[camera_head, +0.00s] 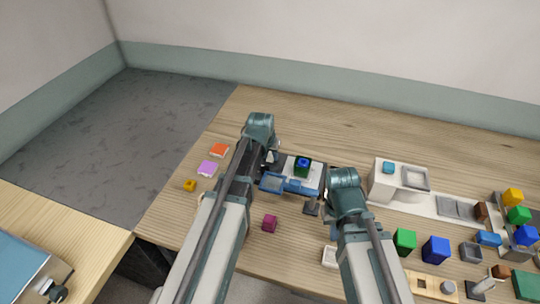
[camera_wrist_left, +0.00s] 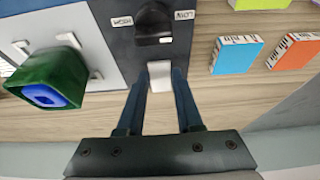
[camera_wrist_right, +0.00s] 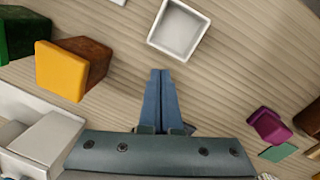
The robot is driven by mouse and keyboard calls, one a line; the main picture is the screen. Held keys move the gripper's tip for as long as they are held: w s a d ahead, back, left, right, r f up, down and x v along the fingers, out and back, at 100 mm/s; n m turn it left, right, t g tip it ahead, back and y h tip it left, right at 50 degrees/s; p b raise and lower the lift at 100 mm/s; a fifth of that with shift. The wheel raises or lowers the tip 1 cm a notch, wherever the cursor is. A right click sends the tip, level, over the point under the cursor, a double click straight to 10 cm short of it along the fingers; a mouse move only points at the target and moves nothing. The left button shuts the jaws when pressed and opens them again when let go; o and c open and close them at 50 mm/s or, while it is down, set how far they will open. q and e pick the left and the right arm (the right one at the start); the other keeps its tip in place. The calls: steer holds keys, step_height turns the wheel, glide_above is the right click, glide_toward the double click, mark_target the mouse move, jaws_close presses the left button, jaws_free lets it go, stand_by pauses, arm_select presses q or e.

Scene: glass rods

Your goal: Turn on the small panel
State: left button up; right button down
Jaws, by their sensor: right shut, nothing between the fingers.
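A small dark panel (camera_wrist_left: 120,45) shows in the left wrist view. It has a black knob or switch (camera_wrist_left: 153,20) between small white labels and a pale tab (camera_wrist_left: 160,75) at its edge. Beside it is a light plate (camera_wrist_left: 95,30) with a green block (camera_wrist_left: 50,80) that has a blue centre; this block also shows in the head view (camera_head: 302,170). My left gripper (camera_wrist_left: 160,90) is open, its fingertips on either side of the pale tab; contact is unclear. My right gripper (camera_wrist_right: 160,75) is shut and empty, apart from the panel, above bare wood near a white square dish (camera_wrist_right: 178,28).
A white unit (camera_head: 385,185), a green cube (camera_head: 404,241) and a blue cube (camera_head: 435,249) crowd the right. The back of the table is clear.

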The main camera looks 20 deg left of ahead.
arm_select(q)
jaws_close()
steer(key=shift+w+r+g+p, duration=0.3)
steer(key=shift+w+g+p, duration=0.2)
steer(key=shift+g+p, duration=0.2)
arm_select(e)
steer(key=shift+r, duration=0.75)
arm_select(q)
steer(key=shift+w+g, duration=0.2)
steer(key=shift+g, duration=0.5)
arm_select(e)
steer(key=shift+r, duration=0.25)
arm_select(q)
steer(key=shift+s+g+p, duration=0.1)
steer(key=shift+g+p, duration=0.2)
steer(key=shift+g, duration=0.1)
steer(key=shift+f, duration=0.1)
steer(key=shift+s, duration=0.1)
steer(key=o, duration=0.7)
jaws_free()
steer(key=shift+c, duration=0.2)
arm_select(e)
steer(key=shift+r, duration=0.1)
